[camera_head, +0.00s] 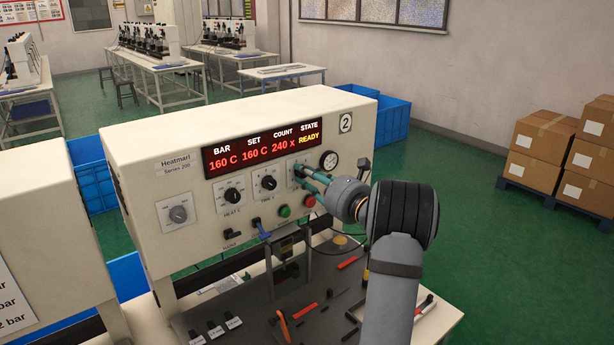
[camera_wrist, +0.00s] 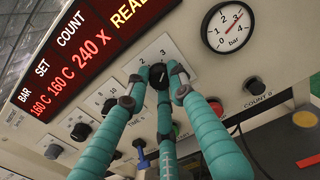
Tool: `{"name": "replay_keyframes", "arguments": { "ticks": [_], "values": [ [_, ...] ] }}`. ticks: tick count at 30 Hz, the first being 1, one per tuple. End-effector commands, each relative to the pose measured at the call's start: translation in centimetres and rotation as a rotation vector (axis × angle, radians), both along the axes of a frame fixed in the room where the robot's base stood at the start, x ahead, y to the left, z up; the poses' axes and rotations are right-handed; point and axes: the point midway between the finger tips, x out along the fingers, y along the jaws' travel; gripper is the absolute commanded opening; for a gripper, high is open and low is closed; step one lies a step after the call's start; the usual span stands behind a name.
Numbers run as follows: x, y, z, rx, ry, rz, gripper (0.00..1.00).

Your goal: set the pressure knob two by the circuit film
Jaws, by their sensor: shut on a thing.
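My gripper (camera_head: 300,174) is at the front panel of the white press marked 2 (camera_head: 160,225). In the wrist view my gripper's teal fingers (camera_wrist: 159,76) are closed around a black knob (camera_wrist: 158,77) on a white dial plate, with figures 2 and 3 showing above it. The fingers hide most of the knob and its pointer; in the head view they cover it. The round gauge (camera_head: 329,160) marked bar is right of it; in the wrist view its red needle (camera_wrist: 234,22) points up and right. The red display (camera_head: 262,151) reads 160 C, 160 C, 240 x, READY.
HEAT (camera_head: 232,196) and TIME (camera_head: 268,183) knobs sit left of my gripper. Green (camera_head: 284,211) and red (camera_head: 309,200) buttons are below. A partly visible sheet (camera_head: 12,300) at lower left lists bar values. Tools lie on the dark bench (camera_head: 250,325). Cartons (camera_head: 545,140) stand at right.

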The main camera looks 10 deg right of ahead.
Motion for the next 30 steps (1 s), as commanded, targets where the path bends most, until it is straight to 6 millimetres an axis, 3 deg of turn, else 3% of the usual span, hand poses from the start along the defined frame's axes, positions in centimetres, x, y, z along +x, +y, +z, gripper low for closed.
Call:
{"name": "replay_keyframes", "arguments": {
  "ticks": [9, 15, 23, 24, 30],
  "values": [
    [0.01, -0.09, -1.08, -0.112, -0.051, 0.000, 0.00],
    [0.00, -0.11, -0.71, -0.209, -0.098, 0.001, 0.00],
    [0.01, -0.12, -0.50, -0.213, -0.096, 0.000, 0.00],
    [0.01, -0.12, -0.51, -0.213, -0.095, 0.000, 0.25],
    [0.02, -0.11, -0.34, -0.211, -0.099, 0.000, 0.36]
  ]
}}
